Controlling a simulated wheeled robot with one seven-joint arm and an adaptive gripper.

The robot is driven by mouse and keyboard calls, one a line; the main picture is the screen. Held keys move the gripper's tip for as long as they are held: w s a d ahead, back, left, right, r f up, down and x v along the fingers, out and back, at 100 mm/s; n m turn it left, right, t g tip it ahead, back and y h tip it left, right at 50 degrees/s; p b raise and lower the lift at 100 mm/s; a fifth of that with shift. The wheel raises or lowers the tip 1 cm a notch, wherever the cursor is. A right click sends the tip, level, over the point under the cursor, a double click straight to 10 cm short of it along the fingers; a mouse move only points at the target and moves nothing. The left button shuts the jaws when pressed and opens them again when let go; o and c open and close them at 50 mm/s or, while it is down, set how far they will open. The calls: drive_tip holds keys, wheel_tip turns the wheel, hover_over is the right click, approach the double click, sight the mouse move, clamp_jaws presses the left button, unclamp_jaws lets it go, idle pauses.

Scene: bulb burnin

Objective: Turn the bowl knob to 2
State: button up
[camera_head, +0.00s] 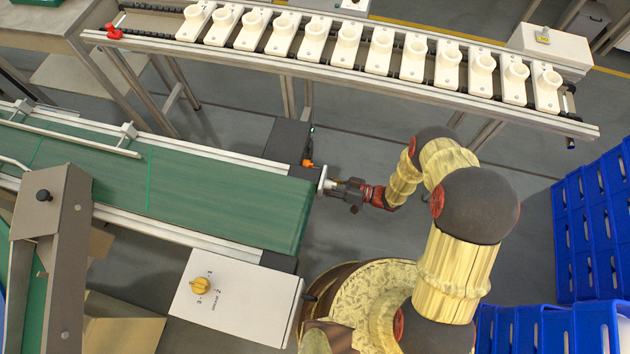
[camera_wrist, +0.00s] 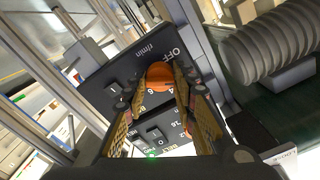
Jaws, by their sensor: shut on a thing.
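An orange knob (camera_wrist: 160,76) on a dark panel (camera_wrist: 110,85) sits between the fingers of my gripper (camera_wrist: 161,84) in the wrist view. The fingers are closed on it from both sides. The panel reads OFF and r/min, with several numbers partly hidden by the fingers. In the head view my gripper (camera_head: 327,184) is at the conveyor's far right corner, beside a small orange part (camera_head: 308,163). I cannot read which knob is labelled bowl.
A green conveyor belt (camera_head: 225,195) runs at left, with a grey stand (camera_head: 48,230) over it. A rack (camera_head: 330,66) of white holders spans the back. Blue crates (camera_head: 590,225) stack at right. The floor between the rack and my arm is clear.

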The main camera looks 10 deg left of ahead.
drive_tip(key=shift+s+f, duration=0.1)
drive_tip(key=shift+f, duration=0.05)
drive_tip(key=o, duration=1.2)
drive_tip(key=shift+c, duration=0.2)
drive_tip(key=shift+d, duration=0.1)
drive_tip(key=d, duration=1.1)
drive_tip(key=shift+s+d, duration=0.4)
drive_tip(key=shift+m, duration=0.3)
